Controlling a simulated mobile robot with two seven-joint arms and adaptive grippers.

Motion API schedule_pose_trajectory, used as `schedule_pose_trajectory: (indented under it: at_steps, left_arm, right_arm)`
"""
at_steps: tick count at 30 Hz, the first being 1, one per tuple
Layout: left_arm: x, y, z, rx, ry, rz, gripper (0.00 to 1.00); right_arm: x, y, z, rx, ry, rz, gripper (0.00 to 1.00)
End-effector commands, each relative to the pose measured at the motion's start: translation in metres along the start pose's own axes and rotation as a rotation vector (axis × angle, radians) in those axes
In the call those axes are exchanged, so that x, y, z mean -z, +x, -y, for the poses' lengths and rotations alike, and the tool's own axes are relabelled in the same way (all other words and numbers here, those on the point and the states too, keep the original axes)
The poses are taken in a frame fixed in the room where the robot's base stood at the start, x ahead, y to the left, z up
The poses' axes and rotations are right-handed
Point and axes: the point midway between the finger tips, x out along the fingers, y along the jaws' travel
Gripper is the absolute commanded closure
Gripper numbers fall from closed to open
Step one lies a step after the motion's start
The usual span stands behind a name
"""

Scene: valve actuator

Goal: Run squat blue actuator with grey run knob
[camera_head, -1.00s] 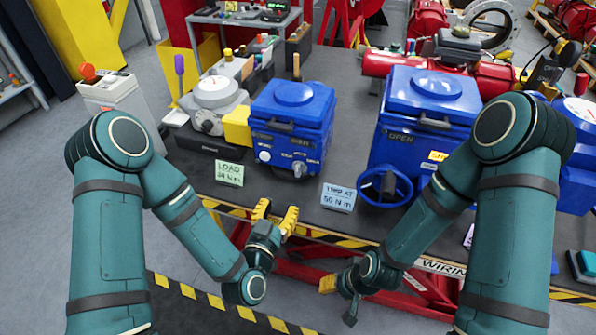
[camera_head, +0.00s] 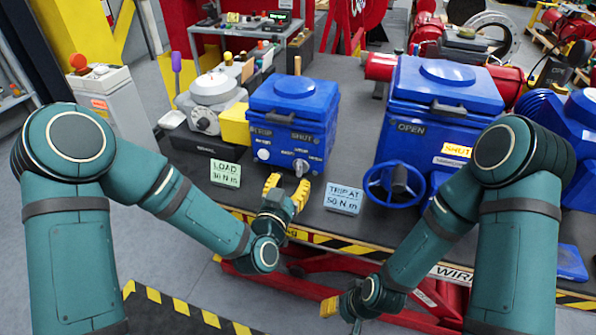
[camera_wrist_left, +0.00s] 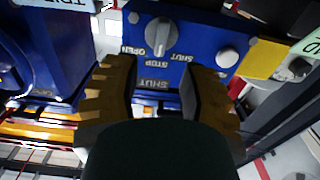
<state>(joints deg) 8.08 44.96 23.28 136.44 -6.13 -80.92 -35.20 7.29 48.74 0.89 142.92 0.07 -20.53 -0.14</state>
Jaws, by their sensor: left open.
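The squat blue actuator (camera_head: 291,110) stands on the bench near its front edge, with SHUT lettered on its front. Its grey run knob (camera_head: 300,167) is low on the front face. In the left wrist view the knob (camera_wrist_left: 161,35) is seen close, with OPEN, STOP and SHUT lettering around it. My left gripper (camera_head: 287,187) is open and empty, just in front of and below the knob, apart from it. In the left wrist view its two yellow fingers (camera_wrist_left: 160,85) are spread, with the knob beyond them. My right gripper (camera_head: 338,307) is low in front of the bench; its jaws are unclear.
A larger blue actuator (camera_head: 440,98) with a blue handwheel (camera_head: 395,187) stands to the right. A yellow block (camera_head: 235,125) and a grey gauge unit (camera_head: 212,100) adjoin on the left.

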Motion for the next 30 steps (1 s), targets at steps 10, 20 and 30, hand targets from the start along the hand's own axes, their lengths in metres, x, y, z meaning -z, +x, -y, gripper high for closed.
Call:
schedule_pose_trajectory:
  at_steps: [10,20,30]
  left_arm:
    - [0.000,0.052,0.000,0.000,0.000,-0.001,0.58]
    - [0.000,0.060,0.000,0.000,0.000,0.000,0.58]
    - [0.000,0.060,0.000,0.000,0.001,0.000,1.00]
  right_arm:
    - [0.000,0.003,-0.001,0.000,0.000,-0.001,0.53]
    - [0.000,0.004,-0.001,0.000,0.000,-0.002,0.53]
    - [0.000,0.004,-0.001,0.000,0.000,-0.001,0.53]
